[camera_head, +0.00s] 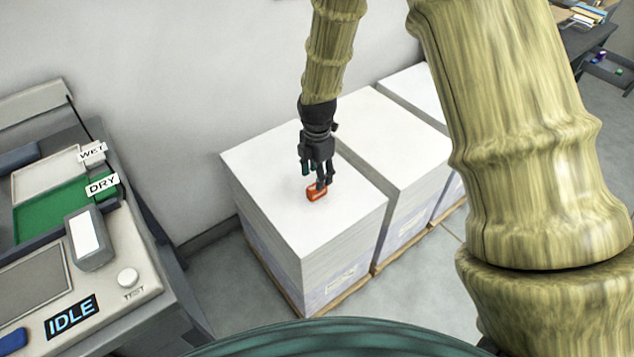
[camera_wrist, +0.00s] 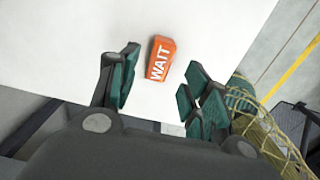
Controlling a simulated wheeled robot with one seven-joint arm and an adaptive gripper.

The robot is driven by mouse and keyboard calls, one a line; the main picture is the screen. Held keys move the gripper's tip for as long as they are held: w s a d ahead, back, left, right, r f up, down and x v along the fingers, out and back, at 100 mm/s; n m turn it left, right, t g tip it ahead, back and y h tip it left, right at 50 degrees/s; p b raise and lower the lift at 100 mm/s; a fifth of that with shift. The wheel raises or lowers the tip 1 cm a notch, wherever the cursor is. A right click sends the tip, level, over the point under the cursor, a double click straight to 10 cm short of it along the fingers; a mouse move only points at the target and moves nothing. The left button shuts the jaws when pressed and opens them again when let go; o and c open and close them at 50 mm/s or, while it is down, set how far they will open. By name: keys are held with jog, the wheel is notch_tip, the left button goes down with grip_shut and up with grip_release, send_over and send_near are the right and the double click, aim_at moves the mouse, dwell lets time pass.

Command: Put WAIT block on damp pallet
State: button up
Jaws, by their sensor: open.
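The orange-red WAIT block (camera_head: 317,192) lies on the white top of the nearest paper pallet (camera_head: 270,165). In the wrist view the WAIT block (camera_wrist: 161,59) shows its white lettering, lying flat beyond and between my fingertips. My gripper (camera_head: 317,176) is open, just above the block; its green-padded fingers also show in the wrist view (camera_wrist: 160,92). The fingers stand apart on either side, and I cannot tell whether they touch the block. No pallet carries a readable damp mark.
Two more white paper stacks (camera_head: 391,138) stand in a row behind the nearest, with narrow gaps. At left is a machine with WET (camera_head: 92,152) and DRY (camera_head: 102,185) labels and an IDLE display (camera_head: 71,317). A wall runs behind; grey floor (camera_head: 420,285) is clear in front.

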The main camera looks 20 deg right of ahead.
jog(key=shift+r, duration=2.7)
jog(key=shift+s+f, duration=0.1)
